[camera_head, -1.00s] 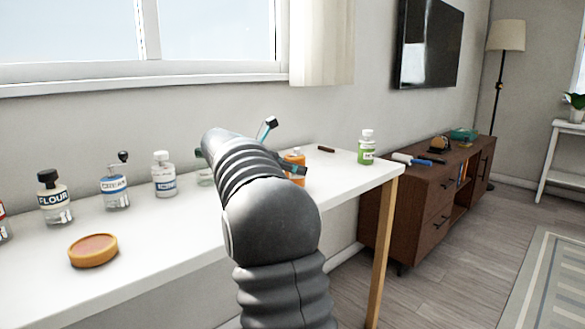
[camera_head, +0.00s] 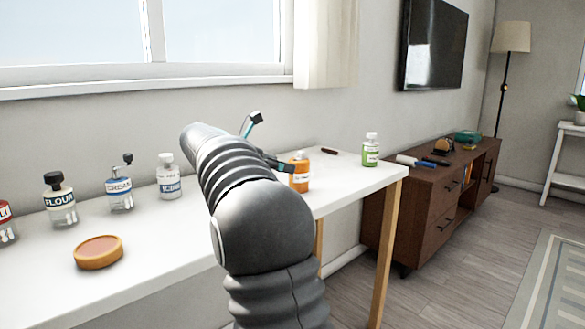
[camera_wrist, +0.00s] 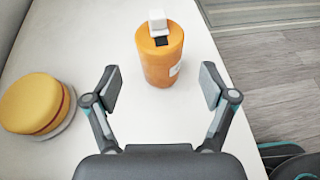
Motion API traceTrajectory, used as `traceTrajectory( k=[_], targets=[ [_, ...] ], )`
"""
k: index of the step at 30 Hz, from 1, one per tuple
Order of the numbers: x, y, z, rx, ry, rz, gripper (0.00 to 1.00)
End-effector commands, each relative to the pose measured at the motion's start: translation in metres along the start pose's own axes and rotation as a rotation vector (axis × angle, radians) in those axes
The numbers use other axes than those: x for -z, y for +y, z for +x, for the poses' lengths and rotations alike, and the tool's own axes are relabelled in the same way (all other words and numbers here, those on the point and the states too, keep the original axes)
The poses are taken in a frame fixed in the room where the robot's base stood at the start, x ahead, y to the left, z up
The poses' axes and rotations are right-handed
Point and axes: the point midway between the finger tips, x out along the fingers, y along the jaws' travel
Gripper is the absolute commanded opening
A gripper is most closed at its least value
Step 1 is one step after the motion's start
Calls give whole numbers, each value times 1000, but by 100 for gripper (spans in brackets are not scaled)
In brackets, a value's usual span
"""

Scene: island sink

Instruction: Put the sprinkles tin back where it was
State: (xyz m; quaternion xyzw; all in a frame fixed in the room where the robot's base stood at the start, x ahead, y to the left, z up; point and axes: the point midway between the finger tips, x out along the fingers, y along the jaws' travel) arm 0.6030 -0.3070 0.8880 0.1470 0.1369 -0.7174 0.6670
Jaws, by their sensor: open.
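An orange container (camera_head: 299,174) with a pale label stands upright on the white table, toward its right end. I cannot read its label, so I cannot tell whether it is the sprinkles tin. In the wrist view an orange container (camera_wrist: 160,55) with a white cap stands ahead, between the lines of my fingers and just beyond their tips. My gripper (camera_wrist: 161,88) is open and empty, its two fingers spread wide. In the head view my arm hides part of the table, and only the dark and teal fingers of my gripper (camera_head: 262,142) show.
A round cake-like thing (camera_head: 98,252) lies in front; a yellow one (camera_wrist: 32,104) shows in the wrist view. A green bottle (camera_head: 371,152) stands right.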

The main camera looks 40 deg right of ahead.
Motion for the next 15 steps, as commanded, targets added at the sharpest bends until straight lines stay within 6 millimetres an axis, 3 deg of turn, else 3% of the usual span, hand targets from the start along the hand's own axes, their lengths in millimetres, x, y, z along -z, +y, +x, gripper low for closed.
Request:
traceTrajectory(
  k=[6,15],
  targets=[
    [0,1,-41,-3,0,0,83],
    [0,0,-62,0,0,-1,83]
  ],
)
